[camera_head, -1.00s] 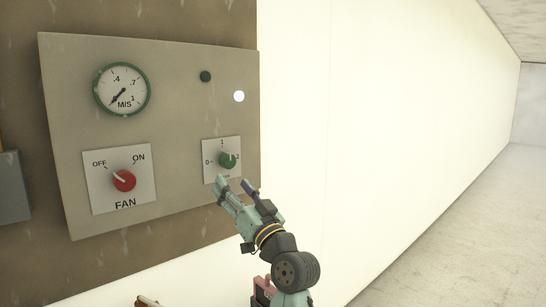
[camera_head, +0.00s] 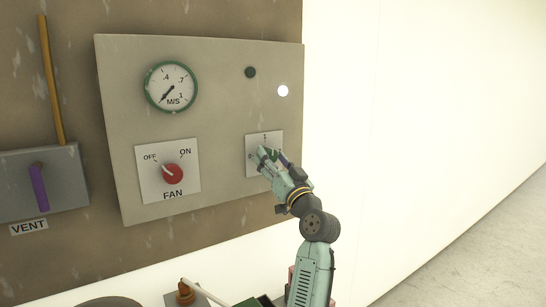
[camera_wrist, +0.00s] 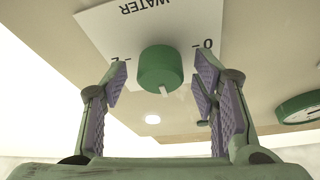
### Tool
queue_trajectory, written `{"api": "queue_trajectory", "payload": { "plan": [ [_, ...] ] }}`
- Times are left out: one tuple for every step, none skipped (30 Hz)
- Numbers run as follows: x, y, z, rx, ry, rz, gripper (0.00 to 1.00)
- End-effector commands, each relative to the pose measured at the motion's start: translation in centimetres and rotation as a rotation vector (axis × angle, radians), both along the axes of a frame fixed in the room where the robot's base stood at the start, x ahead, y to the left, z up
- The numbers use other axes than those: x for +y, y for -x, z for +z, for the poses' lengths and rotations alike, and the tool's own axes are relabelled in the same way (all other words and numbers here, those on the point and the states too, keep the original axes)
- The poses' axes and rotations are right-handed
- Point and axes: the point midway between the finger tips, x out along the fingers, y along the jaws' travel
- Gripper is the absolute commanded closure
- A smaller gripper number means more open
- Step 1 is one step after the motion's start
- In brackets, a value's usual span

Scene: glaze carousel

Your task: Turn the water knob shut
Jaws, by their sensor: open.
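The water knob (camera_wrist: 160,68) is a green cylinder on a white plate (camera_wrist: 205,22) marked WATER, seen upside down in the wrist view. A 0 shows right of the knob and a 2 left. A pale mark on the knob points down in that view, roughly midway between them. My gripper (camera_wrist: 160,82) is open, with one padded finger on each side of the knob and a visible gap on both sides; how deep the fingers reach is unclear.
The grey panel also bears a red FAN knob (camera_head: 173,174), a green-rimmed M/S gauge (camera_head: 170,87), a dark green button (camera_head: 250,72) and a lit white lamp (camera_head: 283,91). A VENT box (camera_head: 65,170) with a purple lever is at left. Right of the panel is a bright bare wall.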

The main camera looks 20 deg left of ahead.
Motion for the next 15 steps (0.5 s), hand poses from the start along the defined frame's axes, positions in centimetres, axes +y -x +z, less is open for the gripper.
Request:
{"api": "queue_trajectory", "payload": {
  "plan": [
    [0.04,-0.03,0.01,0.0,0.0,0.0,0.46],
    [0.04,-0.03,0.0,0.0,0.0,0.0,0.46],
    [0.04,-0.03,0.0,0.0,0.0,0.0,0.46],
    [0.04,-0.03,0.0,0.0,0.0,0.0,0.46],
    [0.03,-0.02,-0.01,0.0,0.0,0.0,0.46],
    [0.03,-0.01,0.0,0.0,0.0,0.0,0.46],
    [0.03,-0.01,0.0,-0.001,0.0,-0.001,0.47],
    [0.03,-0.01,0.0,-0.001,0.0,-0.001,0.49],
    [0.03,0.0,0.01,-0.001,0.0,-0.001,0.52],
    [0.03,0.0,0.01,-0.001,0.0,-0.001,0.54],
    [0.03,0.0,0.01,-0.001,0.0,-0.001,0.56],
    [0.03,0.0,0.01,-0.001,0.0,-0.001,0.59],
    [0.03,0.0,0.01,-0.001,0.0,-0.001,0.61],
    [0.03,0.0,0.01,-0.001,0.0,-0.001,0.63],
    [0.03,0.0,0.01,-0.001,0.0,-0.001,0.66]
  ]
}}
